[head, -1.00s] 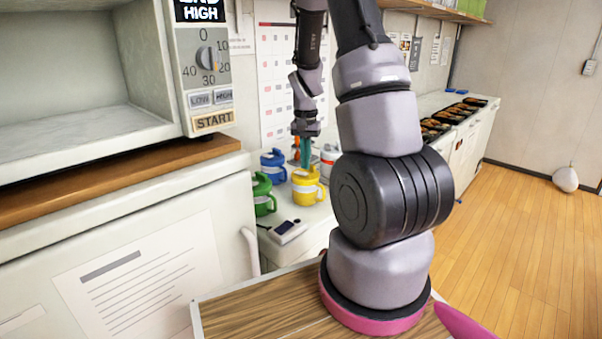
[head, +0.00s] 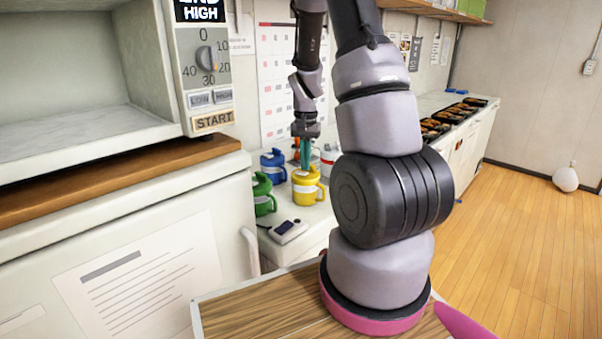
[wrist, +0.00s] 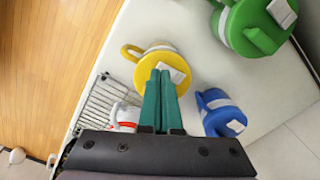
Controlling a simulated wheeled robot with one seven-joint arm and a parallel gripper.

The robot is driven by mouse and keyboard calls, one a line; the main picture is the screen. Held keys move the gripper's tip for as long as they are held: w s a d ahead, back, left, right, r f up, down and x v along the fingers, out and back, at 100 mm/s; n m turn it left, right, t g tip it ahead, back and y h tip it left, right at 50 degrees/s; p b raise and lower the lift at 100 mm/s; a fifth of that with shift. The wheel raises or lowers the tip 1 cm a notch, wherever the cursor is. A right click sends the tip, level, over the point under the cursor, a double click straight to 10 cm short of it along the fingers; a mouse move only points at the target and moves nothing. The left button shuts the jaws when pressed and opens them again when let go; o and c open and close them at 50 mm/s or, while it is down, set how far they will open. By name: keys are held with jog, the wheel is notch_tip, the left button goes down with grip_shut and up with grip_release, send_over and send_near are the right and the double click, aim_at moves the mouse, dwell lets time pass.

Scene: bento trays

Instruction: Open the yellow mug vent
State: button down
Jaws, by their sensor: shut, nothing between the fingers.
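The yellow mug (head: 306,190) stands upright on the white counter, with a yellow lid and a handle. In the wrist view the yellow mug (wrist: 148,63) has a pale tab on its lid, the vent piece (wrist: 173,72). My gripper (head: 304,166) points down over the mug lid. Its green fingers (wrist: 161,72) are together with nothing between them, and their tips overlap the lid near the pale tab. I cannot tell whether the tips touch it or whether the vent is open.
A blue mug (head: 273,165) and a green mug (head: 263,194) stand left of the yellow one. A white-and-red mug (head: 328,158) is close behind, right. A small grey device (head: 290,231) lies at the counter's front. A wire rack (wrist: 97,103) shows in the wrist view.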

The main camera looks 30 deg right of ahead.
jog(key=shift+f, duration=0.7)
dwell(1.0)
jog(key=shift+r, duration=3.55)
notch_tip(320, 180, up, 16)
jog(key=n+t+y, duration=0.1)
jog(key=n+t, duration=0.1)
jog(key=t, duration=0.2)
send_over(305, 173)
jog(key=s+a, duration=0.8)
jog(key=s+a+r+n+t, duration=0.1)
jog(key=s+a+r, duration=0.1)
jog(key=s, duration=0.4)
jog(key=s+a+r+t+y, duration=0.1)
jog(key=s+a+r+t, duration=0.1)
jog(key=s+r, duration=0.3)
jog(key=shift+s+a+r+n, duration=0.25)
jog(key=shift+s+a+n, duration=0.15)
jog(key=shift+a, duration=0.3)
